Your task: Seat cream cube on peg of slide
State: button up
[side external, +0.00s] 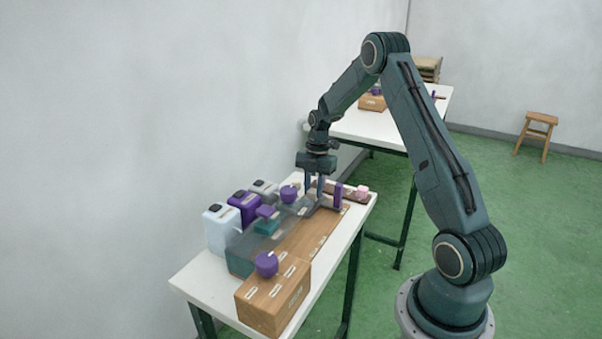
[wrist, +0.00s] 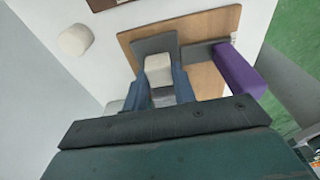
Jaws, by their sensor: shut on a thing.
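The cream cube (wrist: 158,66) is between the fingers of my gripper (wrist: 160,84) in the wrist view, and the gripper is shut on it. The grey slide (wrist: 154,43) shows just beyond the cube, over a wooden block (wrist: 207,80), with a purple bar (wrist: 238,72) at its right. The cube cannot be made out there. The peg is hidden, so I cannot tell whether the cube touches it.
A rounded cream object (wrist: 75,40) lies left in the wrist view. In the side view, bottles (side external: 221,229) stand along the left. A purple knob (side external: 266,263) tops the near wooden box (side external: 273,298). A pink cube (side external: 361,191) sits on a dark strip at the far end.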

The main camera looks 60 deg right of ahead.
jog(key=o, duration=1.5)
jog(key=shift+r, duration=0.1)
jog(key=shift+r, duration=2.9)
jog(key=shift+r, duration=0.15)
jog(key=r, duration=0.4)
jog(key=d+r, duration=0.1)
jog(key=r, duration=0.4)
jog(key=d+r, duration=0.1)
jog(key=r, duration=0.3)
jog(key=shift+r, duration=0.2)
